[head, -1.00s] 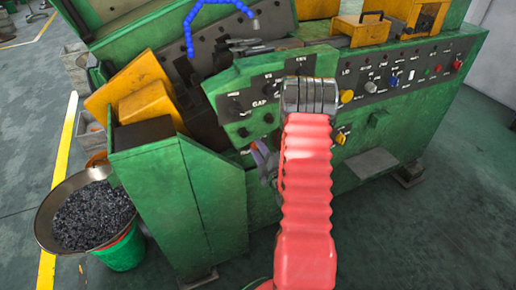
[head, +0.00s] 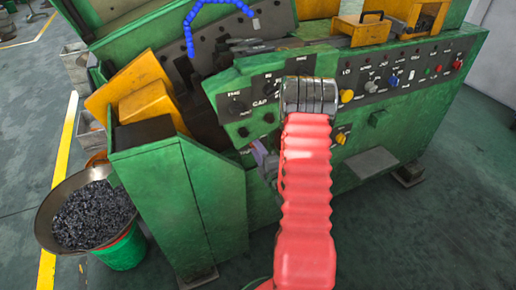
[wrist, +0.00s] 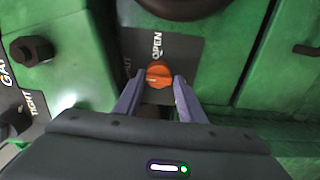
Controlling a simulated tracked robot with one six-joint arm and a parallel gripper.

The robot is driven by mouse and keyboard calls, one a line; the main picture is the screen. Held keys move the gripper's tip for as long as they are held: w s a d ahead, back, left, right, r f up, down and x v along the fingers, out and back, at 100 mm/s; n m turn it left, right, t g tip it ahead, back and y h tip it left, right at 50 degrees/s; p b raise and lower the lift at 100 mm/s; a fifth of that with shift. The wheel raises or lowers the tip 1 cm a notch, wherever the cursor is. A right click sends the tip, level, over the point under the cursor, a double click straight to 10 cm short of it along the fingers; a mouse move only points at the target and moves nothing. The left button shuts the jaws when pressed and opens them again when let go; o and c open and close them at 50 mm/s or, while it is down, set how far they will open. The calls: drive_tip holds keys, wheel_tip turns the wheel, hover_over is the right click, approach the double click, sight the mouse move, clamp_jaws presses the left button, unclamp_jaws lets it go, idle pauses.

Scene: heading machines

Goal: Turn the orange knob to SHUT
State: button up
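The orange knob (wrist: 159,73) sits on a dark plate on the green machine, in the middle of the wrist view. The word OPEN stands above it; a second label to its left is partly hidden, with only its last letters readable. A pale mark shows on the knob's face. My gripper (wrist: 160,79) is open, with one purple-grey finger on each side of the knob. Whether the fingers touch it I cannot tell. In the head view my gripper (head: 262,155) shows only partly beside my red arm, and the knob is hidden there.
The green machine (head: 210,195) has a panel of dark knobs above my gripper and a coloured button row (head: 400,75) to the right. A dark bolt-like knob (wrist: 32,50) is left of the plate. A chip-filled pan (head: 92,215) stands at left.

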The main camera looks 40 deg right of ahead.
drive_tip(key=o, duration=0.4)
drive_tip(key=shift+c, duration=0.2)
drive_tip(key=shift+d, duration=0.1)
drive_tip(key=v, duration=1.3)
drive_tip(key=shift+s+a, duration=0.2)
drive_tip(key=shift+s, duration=0.15)
